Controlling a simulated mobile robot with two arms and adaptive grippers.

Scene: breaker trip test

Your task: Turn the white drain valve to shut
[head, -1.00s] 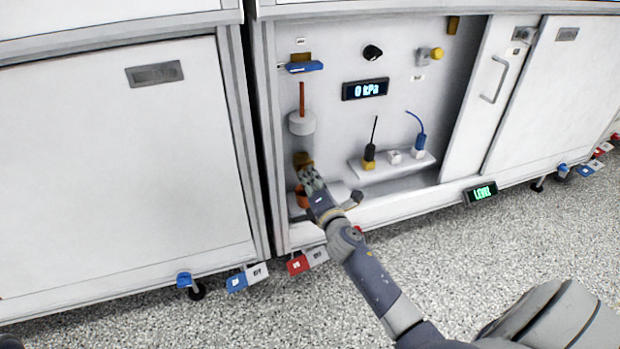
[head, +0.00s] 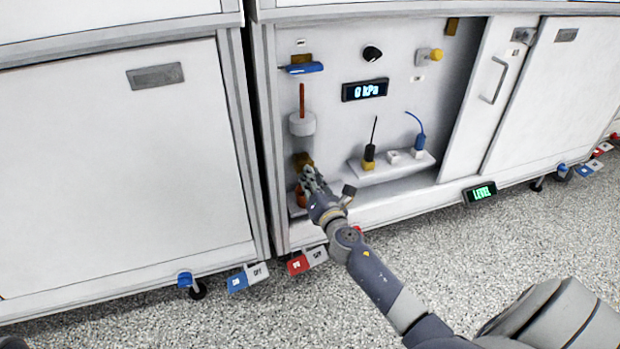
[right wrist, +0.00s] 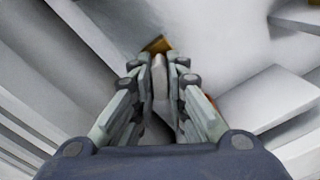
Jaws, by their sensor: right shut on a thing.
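The white drain valve's pale handle (right wrist: 159,76) shows in the right wrist view between my finger pads, with its brass body (right wrist: 157,45) just beyond. In the head view the brass body (head: 301,160) is low on the left inside the open cabinet, and my fingers hide the handle. My right gripper (head: 309,175) is shut on the handle; it fills the middle of the right wrist view (right wrist: 159,80). The handle's exact angle to the pipe is hard to tell. My left gripper is out of view.
Above are a blue-handled valve (head: 304,68), a white cylinder (head: 302,124) and a display (head: 365,90) reading 0 kPa. An orange object (head: 299,196) sits just below my fingers. A socket shelf (head: 390,170) stands to the right. The sliding door (head: 490,95) bounds the opening.

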